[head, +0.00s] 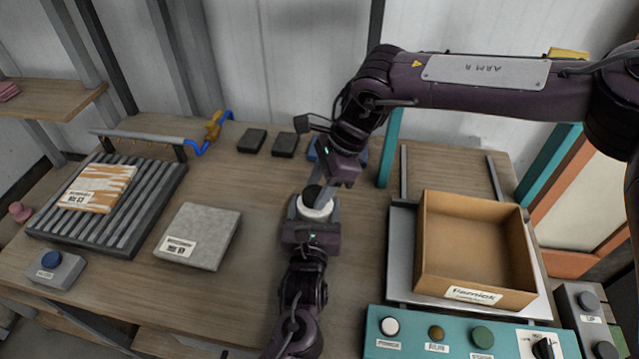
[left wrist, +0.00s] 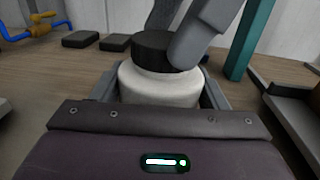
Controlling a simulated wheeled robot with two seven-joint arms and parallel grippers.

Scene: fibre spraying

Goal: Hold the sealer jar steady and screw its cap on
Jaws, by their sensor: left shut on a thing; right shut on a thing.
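The sealer jar (head: 317,208) is white and stands upright on the wooden table near the middle. In the left wrist view the jar (left wrist: 160,86) sits between the fingers of my left gripper, which is shut on it. The black cap (left wrist: 165,50) is on top of the jar's mouth; whether it is threaded I cannot tell. My right gripper (head: 322,187) comes down from above and is shut on the cap (head: 312,192). Its grey finger covers the right side of the cap in the left wrist view. My left gripper (head: 316,216) reaches in from the front edge.
A cardboard box (head: 470,250) stands on a scale-like plate at right. A teal control panel (head: 400,345) is in front of it. A grey slab (head: 205,225) lies left of the jar, beyond it a roller rack (head: 140,215). Dark pads (head: 284,145) lie behind. A teal post (head: 390,150) stands behind right.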

